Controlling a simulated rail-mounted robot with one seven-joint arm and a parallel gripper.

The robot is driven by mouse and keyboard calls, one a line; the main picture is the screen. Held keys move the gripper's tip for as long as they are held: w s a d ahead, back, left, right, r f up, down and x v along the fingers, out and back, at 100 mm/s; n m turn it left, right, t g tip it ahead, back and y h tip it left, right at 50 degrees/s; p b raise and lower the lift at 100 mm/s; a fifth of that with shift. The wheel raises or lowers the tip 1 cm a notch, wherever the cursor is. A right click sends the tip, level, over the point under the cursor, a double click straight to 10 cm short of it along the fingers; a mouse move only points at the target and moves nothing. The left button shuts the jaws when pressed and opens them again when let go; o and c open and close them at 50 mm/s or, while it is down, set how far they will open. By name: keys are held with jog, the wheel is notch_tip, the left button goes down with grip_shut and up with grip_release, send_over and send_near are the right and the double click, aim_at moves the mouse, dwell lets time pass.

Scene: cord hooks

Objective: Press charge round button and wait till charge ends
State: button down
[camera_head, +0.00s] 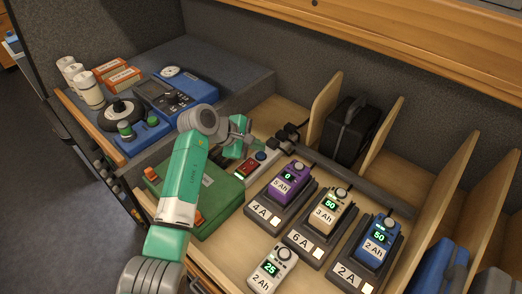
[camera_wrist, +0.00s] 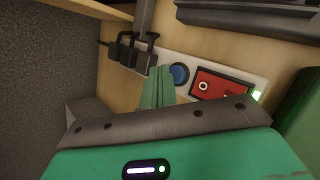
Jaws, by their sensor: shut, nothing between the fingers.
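The blue round button (camera_wrist: 179,74) sits on a pale power strip (camera_wrist: 262,82) beside a red rocker switch (camera_wrist: 215,88); it also shows in the head view (camera_head: 261,155). My gripper (camera_wrist: 160,72) is shut and empty. Its green fingertips are just left of the button in the wrist view; I cannot tell whether they touch. Three chargers hold batteries: a purple one (camera_head: 288,178) reading 0 at 4A, a cream one (camera_head: 328,208) reading 50 at 6A, and a blue one (camera_head: 377,238) reading 50 at 2A. A white battery (camera_head: 272,268) reading 25 lies outside the chargers.
Black plugs (camera_wrist: 130,52) fill the strip's left end, close to my fingers. A green case (camera_head: 205,195) lies beneath my arm. A black bag (camera_head: 350,130) stands between wooden dividers (camera_head: 324,108). A blue device (camera_head: 170,95) sits on the shelf at left.

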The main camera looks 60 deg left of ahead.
aim_at(257, 155)
notch_tip(257, 155, up, 3)
jog(key=p, duration=0.3)
jog(key=shift+r, duration=1)
